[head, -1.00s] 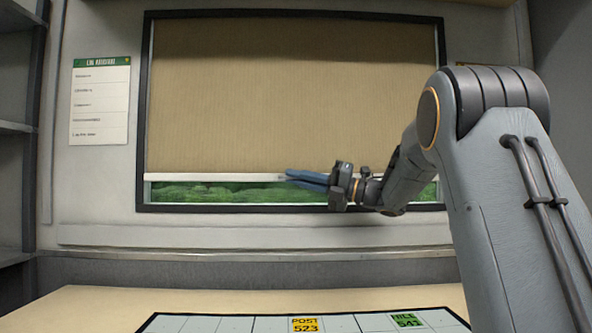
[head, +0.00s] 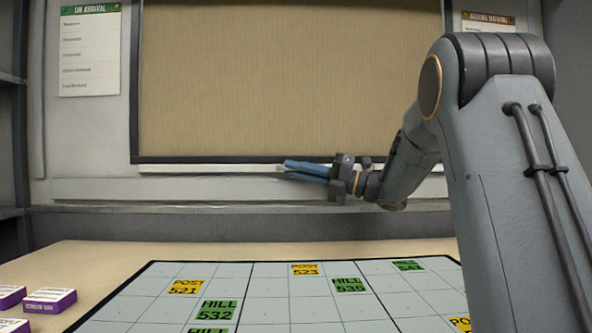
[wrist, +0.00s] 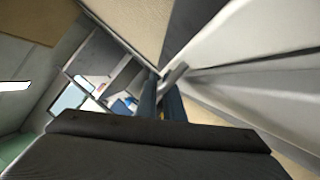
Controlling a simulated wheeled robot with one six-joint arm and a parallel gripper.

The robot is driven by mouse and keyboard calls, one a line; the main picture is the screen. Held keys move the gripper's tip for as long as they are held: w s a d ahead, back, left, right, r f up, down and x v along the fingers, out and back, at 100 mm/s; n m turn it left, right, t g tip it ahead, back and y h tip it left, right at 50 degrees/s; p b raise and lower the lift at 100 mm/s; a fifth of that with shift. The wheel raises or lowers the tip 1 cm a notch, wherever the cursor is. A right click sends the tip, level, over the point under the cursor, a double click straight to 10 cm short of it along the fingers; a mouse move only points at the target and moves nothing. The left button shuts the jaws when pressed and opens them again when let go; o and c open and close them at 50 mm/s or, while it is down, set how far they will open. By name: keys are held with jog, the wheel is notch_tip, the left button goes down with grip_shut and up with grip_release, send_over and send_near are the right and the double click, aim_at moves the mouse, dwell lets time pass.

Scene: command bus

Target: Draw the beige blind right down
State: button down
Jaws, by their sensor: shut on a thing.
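The beige blind (head: 290,80) covers the whole visible window opening in the head view, with no green outside showing. Its pale bottom bar (head: 225,169) lies level with or just below the dark lower window frame (head: 200,159). My gripper (head: 288,171) has its blue fingers shut on the bar near the middle of the window's width. In the wrist view my gripper (wrist: 160,95) shows its fingers around the end of a pale bar (wrist: 174,74), with the beige blind (wrist: 140,22) beyond. The exact grip is partly hidden.
Below the window is a pale sill ledge (head: 100,188). The desk holds a gridded map board (head: 240,285) with yellow and green labels, and purple-and-white blocks (head: 50,299) at the left. Notices (head: 90,55) hang beside the window.

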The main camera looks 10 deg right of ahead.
jog(key=shift+f, duration=0.4)
jog(key=c, duration=2.2)
grip_release()
jog(key=shift+r, duration=0.15)
jog(key=shift+p+v, duration=0.5)
jog(key=shift+v, duration=3.45)
jog(key=shift+w, duration=0.1)
